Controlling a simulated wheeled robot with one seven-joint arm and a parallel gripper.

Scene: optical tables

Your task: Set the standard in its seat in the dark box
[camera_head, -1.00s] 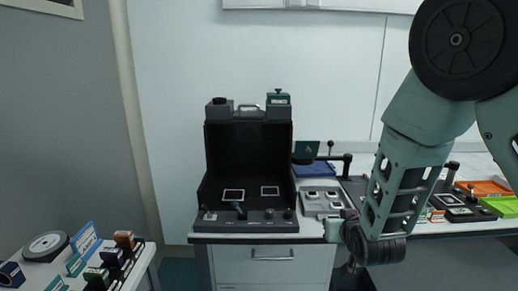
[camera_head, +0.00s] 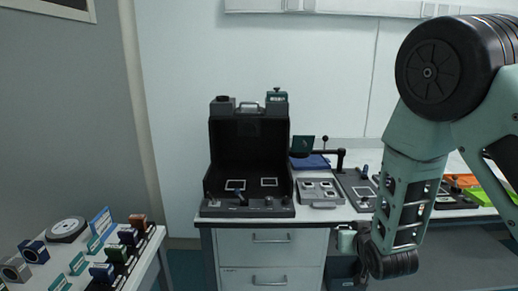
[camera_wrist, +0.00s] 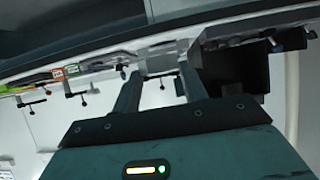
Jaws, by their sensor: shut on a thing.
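The dark box (camera_head: 250,143) stands open at the front on the cabinet top, with black walls inside. Two white square outlines, one on the left (camera_head: 235,185) and one on the right (camera_head: 269,182), mark its floor. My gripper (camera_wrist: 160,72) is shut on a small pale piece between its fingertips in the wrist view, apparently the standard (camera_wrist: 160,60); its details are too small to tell. In the head view my gripper is low, right of the cabinet front and outside the box, and its fingertips cannot be made out.
A grey tray (camera_head: 320,200) with several pale square pieces sits right of the box. A dark stand with an arm (camera_head: 341,158) rises behind it. A side table (camera_head: 150,262) with several coloured blocks is at lower left.

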